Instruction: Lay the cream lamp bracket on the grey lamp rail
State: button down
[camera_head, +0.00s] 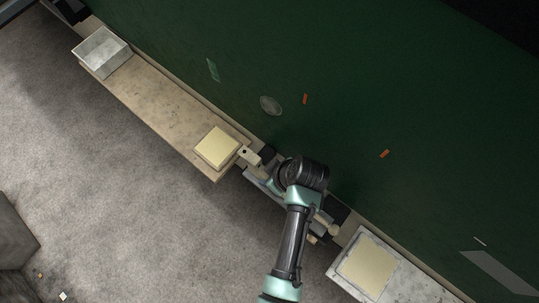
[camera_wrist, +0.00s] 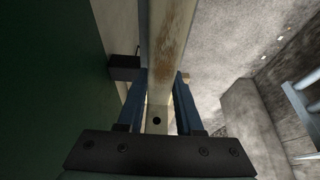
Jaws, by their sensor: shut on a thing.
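The cream lamp bracket (camera_wrist: 168,40) runs as a long worn bar between the blue fingers of my gripper (camera_wrist: 161,85) in the wrist view, with a round hole near its close end. My gripper is shut on it. In the head view, my gripper (camera_head: 268,181) is partly hidden by my arm, and a cream end of the bracket (camera_head: 251,156) with a dark hole shows at its upper left. A grey strip (camera_head: 262,194), apparently the grey lamp rail, lies just below my gripper and is largely covered. I cannot tell whether bracket and rail touch.
A long ledge (camera_head: 150,97) at the left carries a cream block (camera_head: 217,147) and a grey box (camera_head: 99,47). A pale panel (camera_head: 367,267) lies on another ledge at lower right. The dark green tram side (camera_head: 350,80) borders the work area. Grey floor (camera_head: 130,210) is mostly clear.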

jog(key=shift+f+b, duration=0.45)
jog(key=shift+f, duration=0.1)
jog(key=shift+c, duration=2.4)
grip_release()
jog(key=shift+f, duration=0.1)
jog(key=b+v, duration=0.1)
jog(key=v, duration=1.2)
jog(key=shift+b, duration=0.4)
jog(key=shift+w+a, duration=0.1)
